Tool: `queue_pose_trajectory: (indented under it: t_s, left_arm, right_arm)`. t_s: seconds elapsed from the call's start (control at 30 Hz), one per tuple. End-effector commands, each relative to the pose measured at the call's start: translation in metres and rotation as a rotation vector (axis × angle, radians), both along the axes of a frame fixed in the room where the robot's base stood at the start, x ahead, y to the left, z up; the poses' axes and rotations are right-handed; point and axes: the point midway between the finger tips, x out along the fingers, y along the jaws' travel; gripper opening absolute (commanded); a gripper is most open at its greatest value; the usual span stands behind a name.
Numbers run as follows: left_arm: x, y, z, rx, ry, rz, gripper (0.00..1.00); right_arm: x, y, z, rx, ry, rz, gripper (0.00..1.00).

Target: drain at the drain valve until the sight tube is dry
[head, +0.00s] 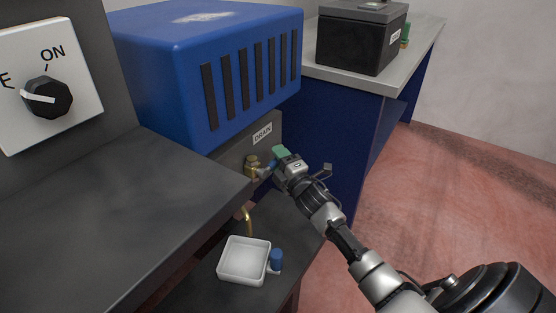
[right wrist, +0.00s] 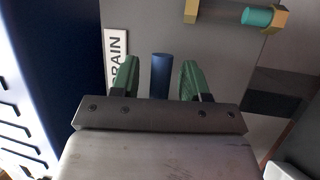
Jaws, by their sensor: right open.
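The brass drain valve (head: 252,164) sits on the grey panel below the blue housing, under a DRAIN label (head: 262,133). Its blue handle (head: 267,167) points toward my right gripper (head: 277,160). In the right wrist view the blue handle (right wrist: 161,76) stands between the green fingertips of the gripper (right wrist: 158,80), with a gap on each side. The gripper is open. A teal tube section between brass fittings (right wrist: 258,17) shows at the top right there; I cannot tell if it is the sight tube. My left gripper is not in view.
A brass spout (head: 248,221) points down above a white tray (head: 244,261) on a low dark shelf; a blue piece (head: 276,260) is at the tray's right side. A dark counter (head: 120,220) lies left. A selector knob (head: 47,98) is upper left. Red floor at right is clear.

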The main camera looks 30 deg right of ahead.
Motion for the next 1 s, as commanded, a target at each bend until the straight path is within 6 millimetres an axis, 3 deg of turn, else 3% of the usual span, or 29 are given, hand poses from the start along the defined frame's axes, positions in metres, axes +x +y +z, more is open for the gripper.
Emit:
queue_pose_trajectory:
  t_s: [0.2,0.5,1.0]
  left_arm:
    - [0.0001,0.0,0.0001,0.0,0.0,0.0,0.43]
    - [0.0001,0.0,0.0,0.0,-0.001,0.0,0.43]
    - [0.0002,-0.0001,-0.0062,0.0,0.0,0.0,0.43]
  right_arm:
    - [0.0001,0.0,-0.0002,0.0,0.001,0.0,0.45]
    - [0.0,0.0001,-0.0003,0.001,0.001,0.0,0.0]
    - [-0.0001,0.0002,0.0022,-0.056,-0.021,0.0,0.0]
